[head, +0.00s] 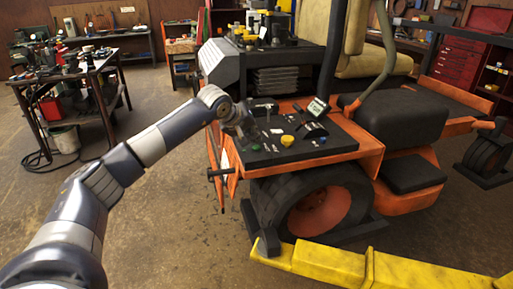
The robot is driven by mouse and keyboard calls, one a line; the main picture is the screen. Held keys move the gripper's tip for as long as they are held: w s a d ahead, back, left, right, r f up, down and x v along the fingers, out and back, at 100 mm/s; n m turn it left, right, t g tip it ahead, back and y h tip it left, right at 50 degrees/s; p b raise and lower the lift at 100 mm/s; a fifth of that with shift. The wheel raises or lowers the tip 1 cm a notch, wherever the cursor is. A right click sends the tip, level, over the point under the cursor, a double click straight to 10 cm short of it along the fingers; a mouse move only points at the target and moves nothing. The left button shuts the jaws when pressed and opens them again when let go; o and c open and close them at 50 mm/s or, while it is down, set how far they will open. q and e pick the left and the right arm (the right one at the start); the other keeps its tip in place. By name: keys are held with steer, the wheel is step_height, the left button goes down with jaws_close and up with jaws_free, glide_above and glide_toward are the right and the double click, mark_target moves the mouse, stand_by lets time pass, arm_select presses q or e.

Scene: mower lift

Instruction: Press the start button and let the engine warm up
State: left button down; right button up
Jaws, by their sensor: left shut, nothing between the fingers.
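The orange ride-on mower stands at centre right. Its black control panel (330,146) carries a yellow knob (287,140), a small green button (256,147), levers and a small tilted display (317,107). I cannot tell which control is the start button. My left gripper (247,136) is shut and empty, at the panel's left end, just above and behind the green button in the picture. Whether its fingertips touch the panel is too small to tell. It hides part of the panel's left edge. My right gripper is not in view.
A yellow lift beam (370,270) lies in front of the mower's front wheel (318,210). A cluttered workbench (75,72) stands at the left. The floor between bench and mower is clear.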

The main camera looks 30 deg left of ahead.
mark_target(254, 146)
arm_select(q)
steer(key=shift+f, duration=0.1)
stand_by(0.7)
steer(key=shift+f+b, duration=0.3)
steer(key=shift+f+b, duration=0.35)
steer(key=shift+f, duration=0.2)
stand_by(0.9)
steer(key=shift+r+p, duration=0.6)
steer(key=shift+r, duration=0.3)
steer(key=shift+r, duration=0.15)
step_height(254, 146, up, 5)
steer(key=p, duration=0.3)
steer(key=shift+p, duration=0.35)
